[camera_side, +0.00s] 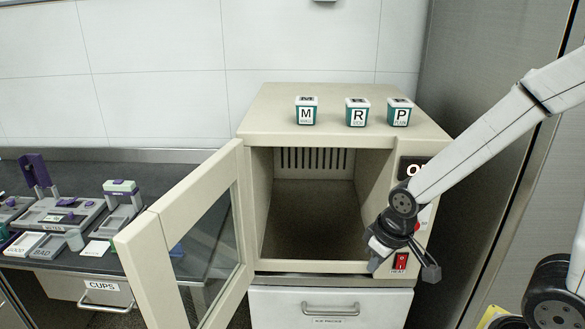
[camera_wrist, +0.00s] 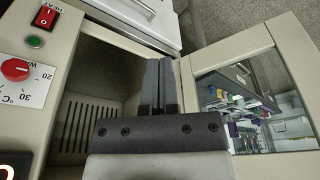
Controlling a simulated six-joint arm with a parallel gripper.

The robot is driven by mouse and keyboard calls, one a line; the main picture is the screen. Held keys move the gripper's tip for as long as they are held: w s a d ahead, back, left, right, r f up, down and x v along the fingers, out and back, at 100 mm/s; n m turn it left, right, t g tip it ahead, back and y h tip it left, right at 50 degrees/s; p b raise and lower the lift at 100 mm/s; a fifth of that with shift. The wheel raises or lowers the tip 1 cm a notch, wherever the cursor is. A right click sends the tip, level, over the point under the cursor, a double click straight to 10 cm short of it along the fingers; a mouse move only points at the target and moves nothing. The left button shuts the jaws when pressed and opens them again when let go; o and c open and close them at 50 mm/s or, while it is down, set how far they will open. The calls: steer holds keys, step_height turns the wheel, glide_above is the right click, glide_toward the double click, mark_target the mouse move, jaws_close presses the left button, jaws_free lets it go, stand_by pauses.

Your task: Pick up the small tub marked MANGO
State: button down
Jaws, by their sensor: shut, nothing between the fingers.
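Three small white tubs with green lower edges and dark-marked lids stand in a row on top of the beige oven-like cabinet. The left tub (camera_side: 306,114) bears a large M, with smaller print below it that is hard to read. The middle tub (camera_side: 357,115) bears an R and the right tub (camera_side: 399,115) a P. My gripper (camera_side: 431,271) is in front of the cabinet's right side, well below and to the right of the M tub. In the wrist view my gripper (camera_wrist: 160,64) has its two dark fingers together, holding nothing. No tub shows there.
The cabinet (camera_side: 345,97) stands with its glass door (camera_side: 190,243) swung open to the left; its chamber (camera_side: 315,207) looks empty. A red switch (camera_side: 401,261) is close to my gripper. A bench (camera_side: 105,170) with several devices is at left. A steel panel rises at right.

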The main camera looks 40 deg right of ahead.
jaws_free()
stand_by(0.3)
steer(key=shift+w, duration=0.1)
steer(key=n+t+h, duration=0.6)
steer(key=n+h, duration=0.4)
steer(key=n, duration=1.6)
glide_toward(306, 105)
steer(key=x, duration=0.3)
steer(key=f+x, duration=0.1)
steer(key=x, duration=0.1)
steer(key=shift+s+d, duration=0.2)
steer(key=shift+w+r+n+t, duration=0.25)
steer(key=shift+r+n+t, duration=0.05)
steer(key=shift+r, duration=0.1)
steer(key=shift+x, duration=1.35)
